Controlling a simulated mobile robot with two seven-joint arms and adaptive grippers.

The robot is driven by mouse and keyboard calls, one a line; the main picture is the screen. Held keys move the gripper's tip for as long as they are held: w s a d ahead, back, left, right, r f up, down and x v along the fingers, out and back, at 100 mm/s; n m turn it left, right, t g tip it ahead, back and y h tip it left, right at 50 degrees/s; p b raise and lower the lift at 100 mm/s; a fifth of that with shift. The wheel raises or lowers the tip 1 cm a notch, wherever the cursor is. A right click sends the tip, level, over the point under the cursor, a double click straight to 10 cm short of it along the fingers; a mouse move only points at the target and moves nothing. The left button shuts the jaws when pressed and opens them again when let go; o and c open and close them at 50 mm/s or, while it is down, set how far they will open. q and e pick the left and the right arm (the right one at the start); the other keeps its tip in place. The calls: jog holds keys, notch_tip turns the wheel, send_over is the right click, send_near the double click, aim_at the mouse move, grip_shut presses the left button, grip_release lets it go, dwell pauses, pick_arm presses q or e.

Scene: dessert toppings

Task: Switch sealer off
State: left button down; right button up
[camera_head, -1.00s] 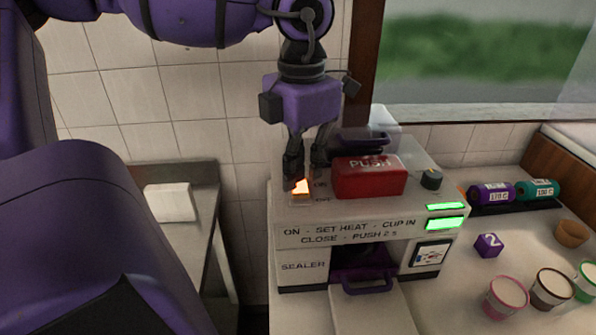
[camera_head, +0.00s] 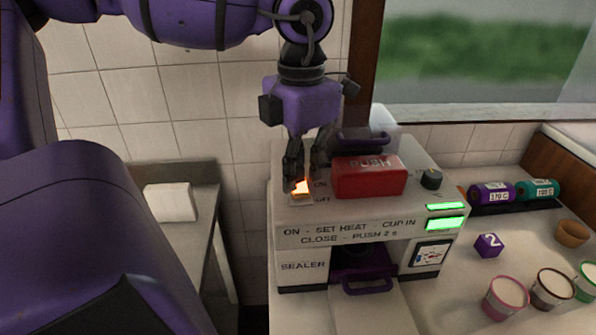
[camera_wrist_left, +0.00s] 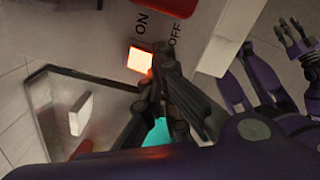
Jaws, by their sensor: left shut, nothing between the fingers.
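The sealer (camera_head: 302,262) is a white box with a front label and a red PUSH block (camera_head: 368,180) on top. Its power switch (camera_head: 301,188) glows orange at the top left, beside ON and OFF marks. In the left wrist view the lit switch (camera_wrist_left: 139,61) sits beside the ON print, with OFF to its right. My left gripper (camera_head: 306,172) points down from above, shut and empty. Its fingertips are right at the switch and partly cover it; I cannot tell whether they touch. My right gripper (camera_wrist_left: 295,36) shows small in the left wrist view, with fingers apart.
A dark knob (camera_head: 431,179) and green lit displays (camera_head: 445,223) are on the sealer. A purple handle (camera_head: 368,287) sticks out in front. A tiled wall stands behind.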

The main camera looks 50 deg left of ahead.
aim_at(301, 190)
pick_arm(q)
jog(key=shift+f, duration=1)
jog(key=shift+r, duration=0.1)
dwell(0.3)
jog(key=shift+r, duration=3.45)
